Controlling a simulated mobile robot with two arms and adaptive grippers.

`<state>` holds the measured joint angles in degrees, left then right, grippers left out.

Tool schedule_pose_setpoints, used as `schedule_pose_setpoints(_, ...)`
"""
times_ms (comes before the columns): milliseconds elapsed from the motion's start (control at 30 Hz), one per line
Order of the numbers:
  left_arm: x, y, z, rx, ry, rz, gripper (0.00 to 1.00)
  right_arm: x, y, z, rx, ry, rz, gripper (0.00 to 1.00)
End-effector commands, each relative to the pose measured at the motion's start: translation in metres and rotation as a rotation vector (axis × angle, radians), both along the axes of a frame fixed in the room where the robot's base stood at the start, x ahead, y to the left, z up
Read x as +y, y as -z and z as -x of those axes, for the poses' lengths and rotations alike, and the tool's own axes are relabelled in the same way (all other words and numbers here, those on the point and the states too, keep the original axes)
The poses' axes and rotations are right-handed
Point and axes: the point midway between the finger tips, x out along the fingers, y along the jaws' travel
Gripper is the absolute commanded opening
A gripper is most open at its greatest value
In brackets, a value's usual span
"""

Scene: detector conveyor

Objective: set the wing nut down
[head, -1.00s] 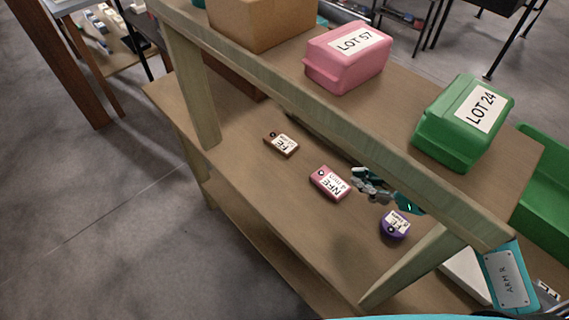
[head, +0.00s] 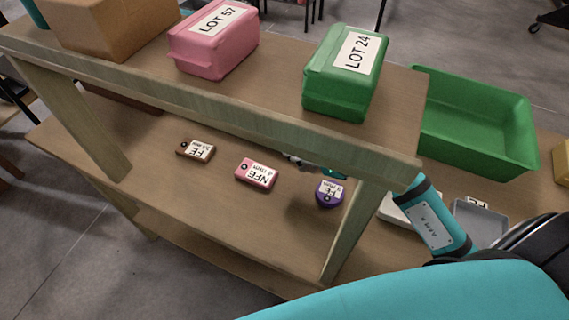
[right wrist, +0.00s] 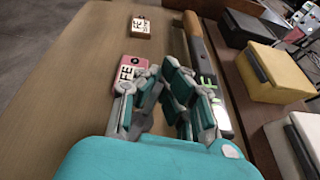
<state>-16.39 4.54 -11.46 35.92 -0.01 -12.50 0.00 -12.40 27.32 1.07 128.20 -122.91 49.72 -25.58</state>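I cannot make out a wing nut in either view. My right gripper (right wrist: 163,72) reaches over the lower shelf board (right wrist: 85,75). Its two fingers stand close together, and whether anything small sits between them is hidden. In the head view the gripper (head: 302,162) is mostly hidden behind the upper shelf's edge. A pink block marked NFE (head: 257,173) lies on the lower board, and it shows just ahead of the left finger in the right wrist view (right wrist: 128,70). My left gripper is not in view.
A brown FE block (head: 196,150) and a purple FE piece (head: 329,193) lie on the lower board. A wooden-handled bar with green lit letters (right wrist: 193,35) lies beside the right finger. Pink (head: 213,40) and green (head: 345,75) boxes stand above. A green bin (head: 475,125) is at right.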

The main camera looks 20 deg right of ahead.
Motion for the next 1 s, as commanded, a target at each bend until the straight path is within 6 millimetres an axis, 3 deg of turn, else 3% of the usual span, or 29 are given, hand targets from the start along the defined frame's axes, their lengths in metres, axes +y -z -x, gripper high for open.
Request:
schedule_pose_setpoints(100, 0.001, 0.001, 0.011, 0.015, 0.0, -0.001, 0.4, 0.0, 0.022, 0.001, 0.004, 0.001, 0.0, 0.0)
schedule_pose_setpoints(267, 0.002, 0.003, 0.025, 0.037, 0.0, -0.004, 0.4, 0.0, 0.036, 0.0, 0.001, 0.0, -0.001, 0.0)
schedule_pose_setpoints(500, 0.002, 0.005, 0.024, 0.036, -0.001, -0.004, 0.4, 0.0, 0.067, 0.0, 0.001, 0.001, 0.0, 0.0)
schedule_pose_setpoints(1000, 0.001, 0.009, 0.011, 0.015, 0.0, -0.001, 0.4, -0.001, 0.076, 0.0, -0.001, 0.001, 0.001, 0.0)
